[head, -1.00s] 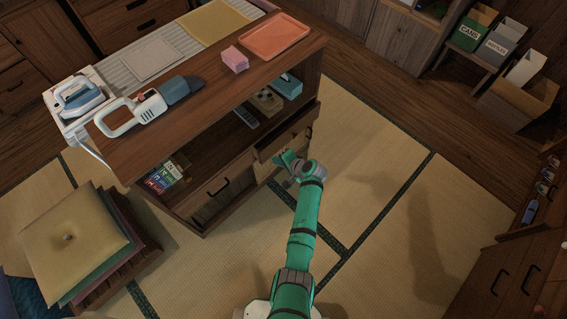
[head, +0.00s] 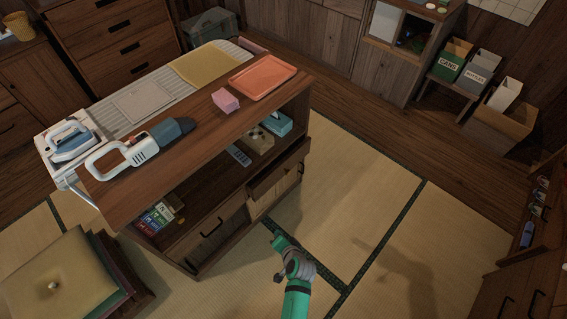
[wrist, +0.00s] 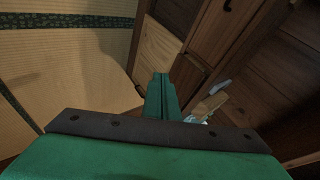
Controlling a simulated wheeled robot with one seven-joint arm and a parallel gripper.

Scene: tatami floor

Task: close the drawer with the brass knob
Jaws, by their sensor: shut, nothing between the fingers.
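A wooden drawer (head: 278,176) at the right end of the low cabinet's front stands out from the cabinet in the head view. I cannot make out a brass knob; a dark pull shows near its right end, too small to identify. My green gripper (head: 274,240) is in front of the cabinet, apart from it, over the tatami. In the wrist view my gripper (wrist: 161,82) has its fingers together, with nothing between them. Cabinet wood panels (wrist: 200,35) lie beyond the fingertips.
A cushion stack (head: 60,275) stands at left. Bins (head: 480,75) are at far right. Tatami (head: 380,170) right of the cabinet is clear.

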